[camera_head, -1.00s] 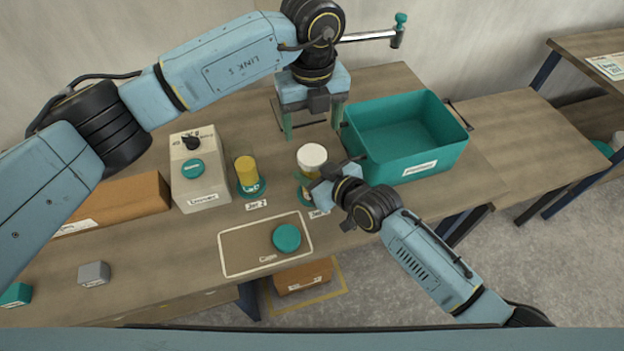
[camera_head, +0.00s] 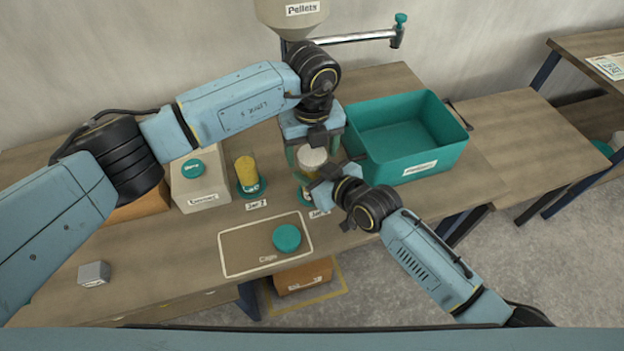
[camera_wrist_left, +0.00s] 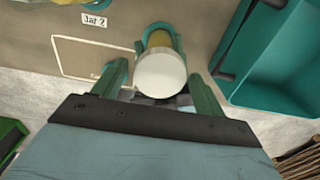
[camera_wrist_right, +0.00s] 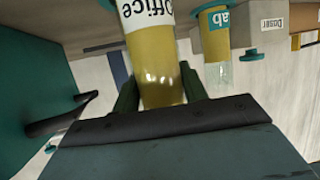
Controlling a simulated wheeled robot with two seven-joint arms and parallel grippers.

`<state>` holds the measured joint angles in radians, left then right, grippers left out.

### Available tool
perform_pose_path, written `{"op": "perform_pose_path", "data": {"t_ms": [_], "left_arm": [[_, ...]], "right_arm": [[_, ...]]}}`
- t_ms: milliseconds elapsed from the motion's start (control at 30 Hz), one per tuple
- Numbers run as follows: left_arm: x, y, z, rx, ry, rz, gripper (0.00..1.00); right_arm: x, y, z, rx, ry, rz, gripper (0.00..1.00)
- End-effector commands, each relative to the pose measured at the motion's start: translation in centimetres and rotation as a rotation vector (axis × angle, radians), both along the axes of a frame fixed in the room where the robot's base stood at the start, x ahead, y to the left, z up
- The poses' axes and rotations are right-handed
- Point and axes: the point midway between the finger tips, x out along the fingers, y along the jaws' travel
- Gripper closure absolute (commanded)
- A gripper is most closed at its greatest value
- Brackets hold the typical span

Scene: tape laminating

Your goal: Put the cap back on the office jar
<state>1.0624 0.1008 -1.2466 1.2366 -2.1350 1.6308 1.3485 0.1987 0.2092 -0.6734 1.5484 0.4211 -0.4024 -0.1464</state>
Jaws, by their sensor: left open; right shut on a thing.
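The office jar (camera_wrist_right: 158,70), holding yellow contents and labelled "Office", stands upright in a teal holder on the table. A round white cap (camera_head: 312,158) is on its top; I cannot tell whether it is seated tight. My left gripper (camera_head: 314,150) comes from above and is open, its two fingers on either side of the white cap. In the left wrist view the cap (camera_wrist_left: 160,75) lies between the fingers, apparently untouched. My right gripper (camera_wrist_right: 160,82) is shut on the jar's body from the side. A teal cap (camera_head: 287,237) lies on the mat marked "Caps" (camera_head: 241,264).
A teal bin (camera_head: 440,152) is close on the right. A pellet hopper (camera_head: 290,18) is behind. The table's front is mostly clear.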

Motion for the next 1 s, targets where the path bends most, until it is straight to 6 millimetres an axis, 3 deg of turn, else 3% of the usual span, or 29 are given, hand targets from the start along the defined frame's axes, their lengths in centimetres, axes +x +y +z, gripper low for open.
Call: {"op": "perform_pose_path", "data": {"t_ms": [167,500,633,833,1000], "left_arm": [[-0.01,-0.03,0.02,0.000,0.000,0.000,0.28],[0.00,-0.02,0.06,0.000,0.000,0.000,0.73],[0.02,-0.02,0.09,0.000,-0.001,-0.026,0.74],[0.02,-0.03,0.10,0.000,-0.001,-0.237,0.74],[-0.01,-0.04,0.08,-0.001,0.000,-0.299,0.74]], "right_arm": [[-0.01,0.00,-0.02,-0.001,0.001,0.000,1.00],[-0.01,0.00,-0.02,-0.001,0.001,0.000,1.00],[-0.01,0.00,-0.02,-0.001,0.001,0.000,1.00],[-0.01,0.00,-0.02,-0.001,0.001,0.000,1.00],[-0.01,-0.01,-0.03,-0.001,0.001,0.000,1.00]]}}
